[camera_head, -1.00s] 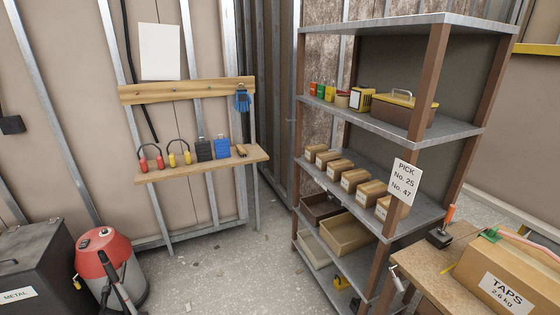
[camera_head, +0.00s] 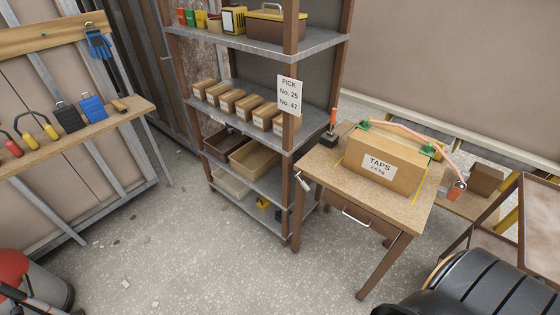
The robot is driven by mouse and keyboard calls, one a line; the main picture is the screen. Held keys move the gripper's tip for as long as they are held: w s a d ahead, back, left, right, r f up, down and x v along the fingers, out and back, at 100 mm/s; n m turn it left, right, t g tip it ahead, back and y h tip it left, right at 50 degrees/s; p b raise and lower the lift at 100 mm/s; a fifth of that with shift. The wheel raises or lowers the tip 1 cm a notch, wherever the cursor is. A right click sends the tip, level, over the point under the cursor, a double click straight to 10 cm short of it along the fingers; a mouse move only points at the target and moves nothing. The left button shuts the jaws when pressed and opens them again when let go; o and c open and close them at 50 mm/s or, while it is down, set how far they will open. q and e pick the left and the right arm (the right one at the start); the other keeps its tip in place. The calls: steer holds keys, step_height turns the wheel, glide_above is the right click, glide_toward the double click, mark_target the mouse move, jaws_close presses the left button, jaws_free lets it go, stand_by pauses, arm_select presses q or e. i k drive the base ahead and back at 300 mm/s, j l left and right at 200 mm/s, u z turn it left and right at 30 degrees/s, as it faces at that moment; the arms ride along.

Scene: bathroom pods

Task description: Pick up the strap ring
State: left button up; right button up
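I cannot single out the strap ring for certain. On the wooden table (camera_head: 330,178) at centre right stands a cardboard box (camera_head: 402,177) marked "TAPS 2.6 kg". A pink strap (camera_head: 405,134) runs over its top between green pieces (camera_head: 365,125) and (camera_head: 428,149). It continues past the right side of the box to a small red-and-grey part (camera_head: 456,190). Yellow bands (camera_head: 418,187) show at the box's sides. Any small ring on the strap is too small to tell. Neither of my grippers is in view.
A metal shelf (camera_head: 225,119) with several small boxes stands left of the table. A tool (camera_head: 330,140) with an orange handle stands at the table's back left. A brown-framed cart (camera_head: 525,225) and a black ribbed shape (camera_head: 490,285) are at right. The floor (camera_head: 190,245) in front is mostly clear.

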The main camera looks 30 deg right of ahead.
mark_target(454, 192)
steer(key=z, duration=2.4)
